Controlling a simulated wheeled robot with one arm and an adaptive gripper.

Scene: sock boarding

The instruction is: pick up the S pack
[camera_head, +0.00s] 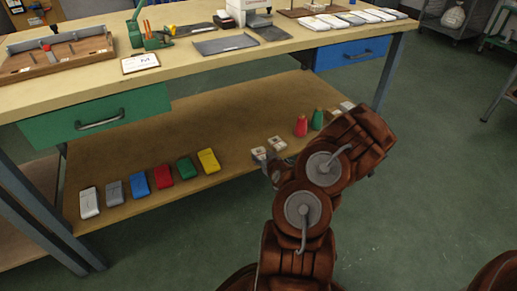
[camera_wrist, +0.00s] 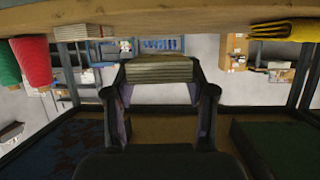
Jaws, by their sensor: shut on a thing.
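My gripper (camera_wrist: 160,95) is shut on a small folded pack with pale and olive layers (camera_wrist: 160,68). One finger is on each side of it, at the shelf's front edge. It seems to match the pale pack (camera_head: 259,153) in the head view, where my arm hides most of the gripper. Another pale pack (camera_head: 277,143) lies just beyond and to the right; it also shows in the wrist view (camera_wrist: 84,32). Size letters are too small to read, so I cannot tell which pack is S. Whether the held pack touches the shelf is unclear.
Red (camera_head: 301,126) and green (camera_head: 317,120) cones stand right of the packs on the lower shelf (camera_head: 215,130). Several folded coloured pieces, including a yellow one (camera_head: 209,161), lie to the left. The workbench top (camera_head: 200,65) and green drawer (camera_head: 95,117) are above.

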